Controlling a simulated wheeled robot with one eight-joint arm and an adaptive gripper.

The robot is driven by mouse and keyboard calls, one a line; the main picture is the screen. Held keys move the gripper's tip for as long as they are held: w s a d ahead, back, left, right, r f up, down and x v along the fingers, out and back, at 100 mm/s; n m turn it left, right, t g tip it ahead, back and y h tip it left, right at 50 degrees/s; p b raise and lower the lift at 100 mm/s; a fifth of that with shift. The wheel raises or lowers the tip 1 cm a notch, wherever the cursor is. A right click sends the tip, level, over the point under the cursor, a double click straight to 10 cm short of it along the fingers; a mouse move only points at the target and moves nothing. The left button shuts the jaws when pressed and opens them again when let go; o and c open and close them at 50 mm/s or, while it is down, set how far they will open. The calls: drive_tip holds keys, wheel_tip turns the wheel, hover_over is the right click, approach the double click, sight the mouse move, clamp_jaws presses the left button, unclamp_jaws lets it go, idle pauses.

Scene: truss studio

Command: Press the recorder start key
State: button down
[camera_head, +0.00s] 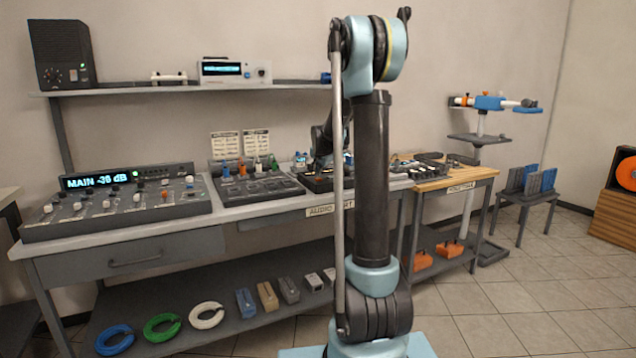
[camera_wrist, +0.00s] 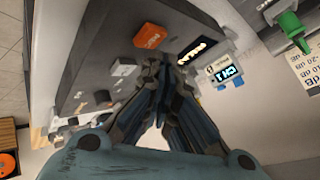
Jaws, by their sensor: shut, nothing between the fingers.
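In the wrist view my gripper (camera_wrist: 167,68) has its fingers together, with nothing between them, above a grey sloped panel (camera_wrist: 92,50). An orange key (camera_wrist: 151,36) with small white lettering lies just beyond the fingertips; the lettering is too blurred to read surely. A white key (camera_wrist: 123,67) is left of the fingers. The fingertips look close to the panel, but I cannot tell whether they touch it. In the head view a dark device (camera_head: 318,182) sits on the bench under my gripper, and my arm hides much of it.
A lit blue display (camera_wrist: 228,74) and a dark display (camera_wrist: 193,50) stand near the fingers. Black knobs (camera_wrist: 103,96) sit lower on the panel. A mixer (camera_head: 120,208) and a box with coloured plugs (camera_head: 255,185) stand left on the bench; a wooden table (camera_head: 458,180) adjoins right.

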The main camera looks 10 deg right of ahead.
sight(320, 178)
drive_tip(key=shift+f, duration=0.7)
idle(0.9)
drive_tip(key=shift+r, duration=0.8)
drive_tip(key=shift+r, duration=2.5)
